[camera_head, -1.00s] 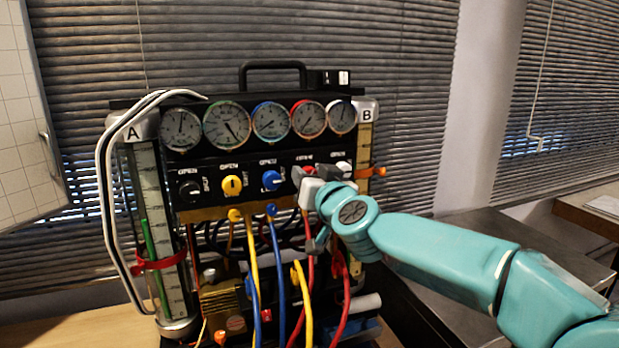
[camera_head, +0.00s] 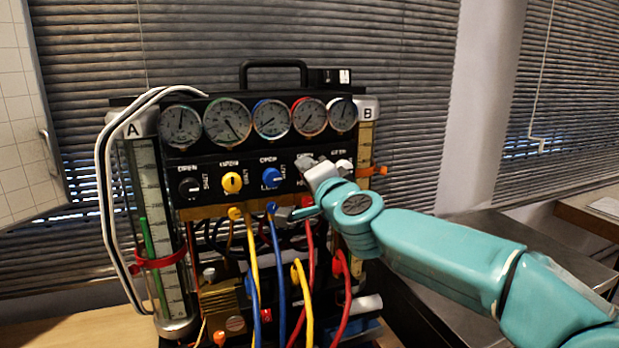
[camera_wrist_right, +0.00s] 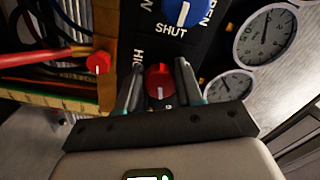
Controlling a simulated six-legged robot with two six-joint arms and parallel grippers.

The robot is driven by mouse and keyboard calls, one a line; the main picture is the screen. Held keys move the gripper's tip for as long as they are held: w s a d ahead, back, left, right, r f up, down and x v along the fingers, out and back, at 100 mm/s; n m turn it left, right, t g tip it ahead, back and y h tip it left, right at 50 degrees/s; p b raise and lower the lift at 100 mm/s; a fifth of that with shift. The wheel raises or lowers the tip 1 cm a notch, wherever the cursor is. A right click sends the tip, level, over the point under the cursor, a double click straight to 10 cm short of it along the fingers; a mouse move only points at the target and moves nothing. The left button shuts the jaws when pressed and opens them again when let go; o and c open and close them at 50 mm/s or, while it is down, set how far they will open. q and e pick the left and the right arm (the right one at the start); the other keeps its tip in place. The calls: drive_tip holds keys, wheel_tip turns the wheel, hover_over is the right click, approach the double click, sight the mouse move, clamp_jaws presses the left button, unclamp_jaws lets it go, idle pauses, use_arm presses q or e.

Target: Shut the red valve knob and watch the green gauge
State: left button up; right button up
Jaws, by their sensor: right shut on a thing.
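The red valve knob (camera_wrist_right: 159,82) shows between the two fingers of my right gripper (camera_wrist_right: 158,88) in the wrist view. My right gripper (camera_head: 303,188) is shut on it, at the right part of the black panel. In the head view the gripper hides the knob. The green-rimmed gauge (camera_head: 228,121) is second from the left in the top row, with its needle pointing to the lower right. My left gripper is not in view.
The yellow knob (camera_head: 232,183) and blue knob (camera_head: 272,178) sit left of my gripper, beside a black knob (camera_head: 189,187). Several hoses, including a yellow hose (camera_head: 254,262) and a red hose (camera_head: 343,295), hang below. A white knob (camera_head: 344,165) is close on the right.

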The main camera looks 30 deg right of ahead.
drive_tip(key=shift+f+m, duration=0.15)
drive_tip(key=shift+m, duration=1.35)
drive_tip(key=o, duration=1)
drive_tip(key=shift+s, duration=0.15)
drive_tip(key=shift+o, duration=0.2)
drive_tip(key=p+v, duration=0.1)
drive_tip(key=v, duration=1.5)
